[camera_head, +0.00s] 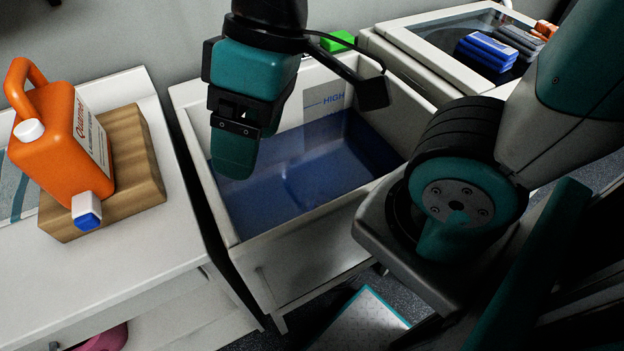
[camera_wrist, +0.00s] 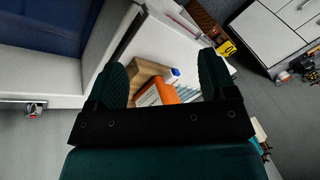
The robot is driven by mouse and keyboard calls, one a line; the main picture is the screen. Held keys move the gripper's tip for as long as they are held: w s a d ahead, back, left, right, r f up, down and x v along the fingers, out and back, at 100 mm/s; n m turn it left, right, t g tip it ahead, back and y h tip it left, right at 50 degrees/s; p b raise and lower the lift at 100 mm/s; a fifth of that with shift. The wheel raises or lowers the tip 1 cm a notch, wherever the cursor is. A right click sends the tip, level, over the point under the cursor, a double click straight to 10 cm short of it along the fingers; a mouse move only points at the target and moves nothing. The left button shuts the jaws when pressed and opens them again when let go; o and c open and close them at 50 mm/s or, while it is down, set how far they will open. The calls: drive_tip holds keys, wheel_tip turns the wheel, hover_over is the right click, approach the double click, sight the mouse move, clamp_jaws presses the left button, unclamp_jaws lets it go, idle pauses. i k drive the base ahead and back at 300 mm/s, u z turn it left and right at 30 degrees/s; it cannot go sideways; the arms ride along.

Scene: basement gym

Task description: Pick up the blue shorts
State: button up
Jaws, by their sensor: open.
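I cannot make out anything that is plainly blue shorts. A blue item with pale stripes (camera_head: 487,52), perhaps folded cloth, lies on the glass-topped unit at the upper right of the head view. My gripper (camera_head: 234,160) is above the left part of the white basin, well apart from that blue item. In the wrist view my gripper (camera_wrist: 163,68) has its two fingers spread wide with nothing held between them. The orange jug shows in the gap, farther off. The blue item is not visible in the wrist view.
The white basin (camera_head: 270,285) holds blue liquid or has a blue inside. An orange jug (camera_head: 62,150) stands on a wooden block (camera_head: 135,150) on the white table (camera_head: 130,260) at left. A green block (camera_head: 338,41) is behind the basin. A glass-topped unit (camera_head: 405,72) stands at right.

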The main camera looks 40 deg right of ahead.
sight(499, 57)
drive_tip(key=u, duration=0.05)
drive_tip(key=k, duration=0.25)
drive_tip(key=z, duration=0.3)
drive_tip(key=i, duration=0.25)
drive_tip(key=z, duration=1.75)
